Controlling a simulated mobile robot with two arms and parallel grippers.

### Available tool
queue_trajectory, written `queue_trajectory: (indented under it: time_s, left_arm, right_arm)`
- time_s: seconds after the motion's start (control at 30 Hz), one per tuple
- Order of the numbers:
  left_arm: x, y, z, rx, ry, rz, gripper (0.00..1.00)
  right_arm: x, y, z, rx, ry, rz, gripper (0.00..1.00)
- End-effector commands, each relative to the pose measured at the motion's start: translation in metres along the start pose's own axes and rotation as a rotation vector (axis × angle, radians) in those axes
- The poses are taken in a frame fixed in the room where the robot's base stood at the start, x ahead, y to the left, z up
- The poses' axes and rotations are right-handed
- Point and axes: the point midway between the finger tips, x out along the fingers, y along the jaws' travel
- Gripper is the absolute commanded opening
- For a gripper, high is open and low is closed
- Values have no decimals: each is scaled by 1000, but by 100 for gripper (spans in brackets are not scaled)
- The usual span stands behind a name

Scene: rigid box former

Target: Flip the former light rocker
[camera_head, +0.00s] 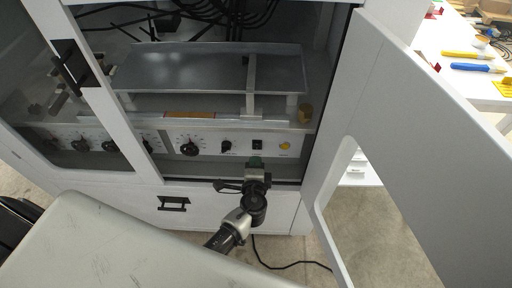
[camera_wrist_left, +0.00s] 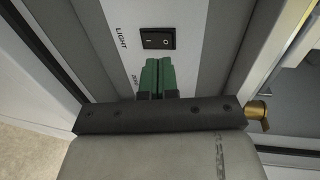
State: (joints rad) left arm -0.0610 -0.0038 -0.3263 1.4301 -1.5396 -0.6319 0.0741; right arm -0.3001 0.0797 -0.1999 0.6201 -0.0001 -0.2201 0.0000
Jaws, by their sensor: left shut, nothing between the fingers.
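The former light rocker (camera_wrist_left: 157,39) is a small black switch on the white panel, with "LIGHT" printed beside it in the left wrist view. In the head view the rocker (camera_head: 257,145) sits at the right part of the control panel. My left gripper (camera_wrist_left: 158,62) has green fingers closed together with nothing between them. Its tips are just below the rocker in the left wrist view and appear apart from it. In the head view the left gripper (camera_head: 256,162) is in front of the panel, below the rocker. My right gripper is not in view.
The panel (camera_head: 207,146) also carries several black knobs and a yellow button (camera_head: 285,146). The open cabinet door (camera_head: 400,120) stands at the right. A brass-coloured knob (camera_wrist_left: 257,110) is right of the gripper in the wrist view. A metal tray (camera_head: 205,72) lies above the panel.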

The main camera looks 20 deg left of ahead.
Motion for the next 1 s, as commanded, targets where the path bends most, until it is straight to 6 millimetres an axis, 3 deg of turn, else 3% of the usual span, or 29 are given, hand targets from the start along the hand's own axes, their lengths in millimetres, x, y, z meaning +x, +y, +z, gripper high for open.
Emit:
queue_trajectory:
  time_s: [0.1, 0.33, 0.77, 1.0]
  left_arm:
    - [23, -6, 0, 1, -1, -1, 0]
    - [46, -12, 0, 0, 0, 0, 0]
    - [50, -12, 0, 0, 0, 2, 0]
    - [54, -18, 0, 3, -3, 78, 0]
  right_arm:
    - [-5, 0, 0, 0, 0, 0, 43]
    - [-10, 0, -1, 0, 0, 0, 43]
    - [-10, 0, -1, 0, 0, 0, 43]
    - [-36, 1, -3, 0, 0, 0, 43]
